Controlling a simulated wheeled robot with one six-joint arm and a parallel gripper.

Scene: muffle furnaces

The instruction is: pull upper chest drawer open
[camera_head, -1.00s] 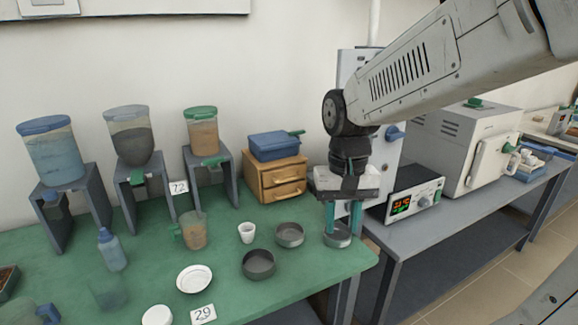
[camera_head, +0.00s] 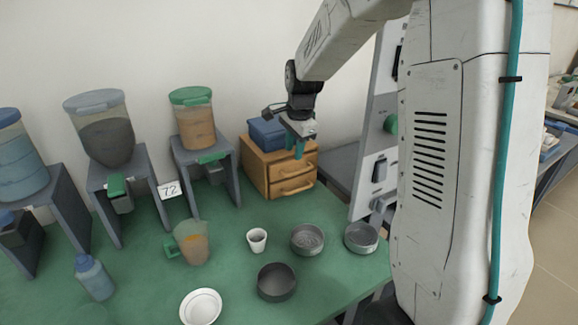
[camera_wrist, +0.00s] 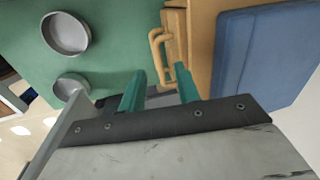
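A small wooden chest (camera_head: 254,170) with two drawers stands at the back of the green table. Its upper drawer (camera_head: 283,172) looks closed, and part of its handle is hidden by my gripper in the head view. My gripper (camera_head: 299,150) hangs at the upper front of the chest, its teal fingers pointing down. In the wrist view my gripper (camera_wrist: 160,72) has its fingers apart with nothing between them. A wooden handle (camera_wrist: 155,52) lies just beyond the fingertips, roughly in line with the gap. I cannot tell whether a finger touches the drawer front.
A blue box (camera_head: 264,131) sits on the chest. Dark round dishes (camera_head: 277,282), a white cup (camera_head: 257,240) and a jug (camera_head: 192,243) stand on the table in front. A hopper on a stand (camera_head: 193,120) is left of the chest.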

